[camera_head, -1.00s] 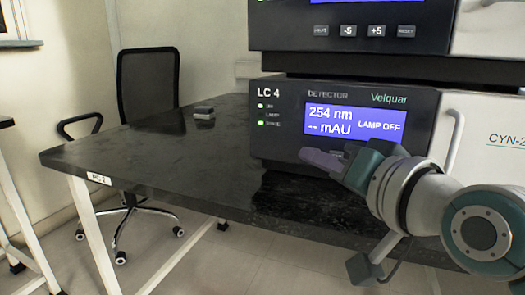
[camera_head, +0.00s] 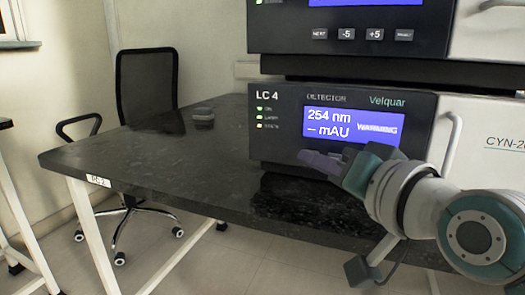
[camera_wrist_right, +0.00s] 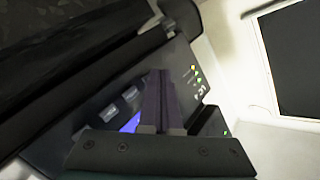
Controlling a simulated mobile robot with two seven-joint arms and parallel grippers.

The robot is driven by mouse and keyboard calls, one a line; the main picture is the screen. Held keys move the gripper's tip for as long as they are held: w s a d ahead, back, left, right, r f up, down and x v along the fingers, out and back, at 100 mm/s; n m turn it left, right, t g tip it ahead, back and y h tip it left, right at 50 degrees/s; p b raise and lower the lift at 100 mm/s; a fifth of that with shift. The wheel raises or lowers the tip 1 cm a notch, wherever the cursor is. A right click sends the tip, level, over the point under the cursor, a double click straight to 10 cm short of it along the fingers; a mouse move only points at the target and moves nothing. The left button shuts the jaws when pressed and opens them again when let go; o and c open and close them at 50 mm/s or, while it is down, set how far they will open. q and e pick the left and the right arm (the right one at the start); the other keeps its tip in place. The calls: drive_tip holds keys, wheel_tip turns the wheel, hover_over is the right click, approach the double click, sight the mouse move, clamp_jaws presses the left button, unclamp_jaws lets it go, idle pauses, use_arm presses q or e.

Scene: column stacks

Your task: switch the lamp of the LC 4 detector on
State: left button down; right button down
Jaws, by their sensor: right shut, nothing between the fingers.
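The LC 4 detector (camera_head: 286,112) is a dark-fronted unit at the bottom of the stack on the black bench. Its blue screen (camera_head: 352,126) reads 254 nm, -- mAU and WARMING. My left gripper is out of view.
Another dark unit (camera_head: 350,35) stands above the detector, with a row of keys. A white door with a handle (camera_head: 449,142) is at the right. A small grey object (camera_head: 203,116) lies on the bench (camera_head: 150,160), whose left part is otherwise clear. A chair (camera_head: 148,85) stands behind.

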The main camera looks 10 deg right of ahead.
drive_tip(key=shift+s+a+r+p, duration=0.1)
drive_tip(key=shift+s+a+p, duration=0.2)
drive_tip(key=shift+s, duration=0.2)
drive_tip(key=shift+s+a+p, duration=0.35)
drive_tip(key=shift+s+p, duration=0.1)
drive_tip(key=shift+p, duration=0.05)
drive_tip(key=shift+s+a+p, duration=0.75)
drive_tip(key=shift+s, duration=0.35)
drive_tip(key=shift+s+a, duration=0.35)
drive_tip(key=shift+s, duration=0.2)
